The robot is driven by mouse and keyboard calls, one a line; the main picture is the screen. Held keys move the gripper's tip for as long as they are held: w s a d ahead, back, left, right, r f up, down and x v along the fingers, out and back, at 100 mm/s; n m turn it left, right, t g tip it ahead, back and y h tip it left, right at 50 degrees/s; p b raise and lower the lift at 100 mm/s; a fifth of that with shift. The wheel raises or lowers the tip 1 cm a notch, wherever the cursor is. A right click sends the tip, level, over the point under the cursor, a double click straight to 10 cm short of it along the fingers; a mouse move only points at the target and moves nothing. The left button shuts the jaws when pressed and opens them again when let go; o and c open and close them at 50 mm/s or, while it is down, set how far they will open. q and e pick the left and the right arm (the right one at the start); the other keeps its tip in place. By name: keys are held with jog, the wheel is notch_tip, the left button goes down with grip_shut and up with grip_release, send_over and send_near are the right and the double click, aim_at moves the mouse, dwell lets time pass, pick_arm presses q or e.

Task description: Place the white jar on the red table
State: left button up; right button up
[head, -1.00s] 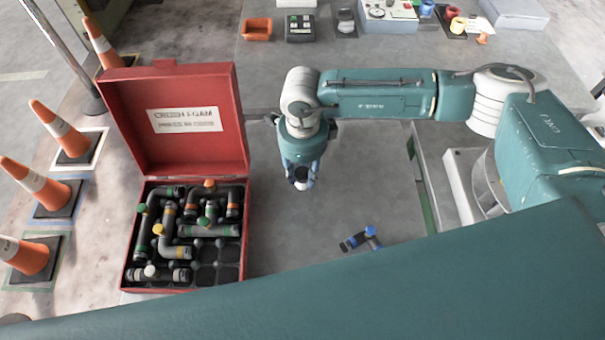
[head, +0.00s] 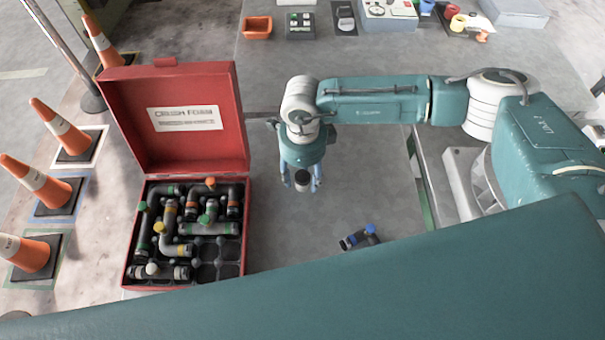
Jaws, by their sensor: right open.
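My right gripper (head: 301,185) hangs from the teal and white arm at the middle of the head view, to the right of the red case. Its two blue-grey fingers are spread and point down. A small dark round shape with a pale face shows between the fingers; I cannot tell whether it is part of the gripper or a separate thing. I see no white jar and no red table that I can make out. The only large red thing is an open case (head: 244,120). My left gripper is not in view.
A blue-capped fitting (head: 359,238) lies on the grey surface. An orange bin (head: 257,28) and small devices stand at the back. Several traffic cones (head: 36,174) line the left. Clear surface surrounds the gripper.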

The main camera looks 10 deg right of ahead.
aim_at(303, 175)
notch_tip(303, 175, up, 12)
jog(key=b, duration=0.4)
dwell(0.3)
